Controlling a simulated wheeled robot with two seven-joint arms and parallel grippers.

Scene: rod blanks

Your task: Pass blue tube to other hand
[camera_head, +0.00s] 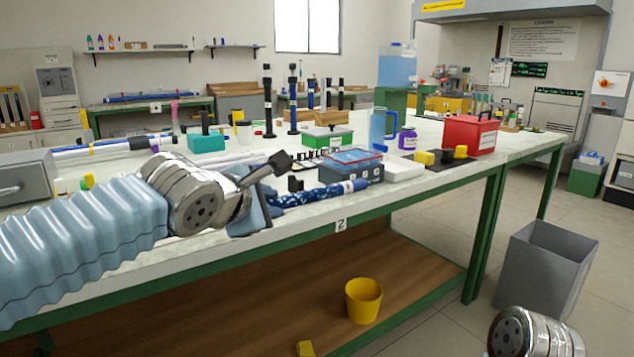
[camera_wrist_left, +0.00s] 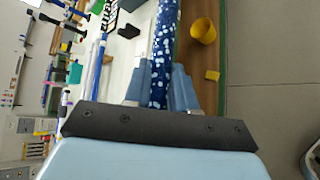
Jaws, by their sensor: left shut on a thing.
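The blue tube (camera_head: 318,194) is dark blue with white specks and has a lighter blue, white-banded end at the right. It lies roughly level along the front edge of the bench in the head view; I cannot tell whether it touches the top. My left gripper (camera_head: 263,205) is shut on its left part. In the left wrist view the tube (camera_wrist_left: 165,38) runs up from between the two blue-grey fingers of the left gripper (camera_wrist_left: 162,88). My right gripper is out of view; only a silver part of my right arm shows at the bottom right.
A yellow pot (camera_head: 363,300) stands on the lower shelf. A grey bin (camera_head: 545,268) stands on the floor at right.

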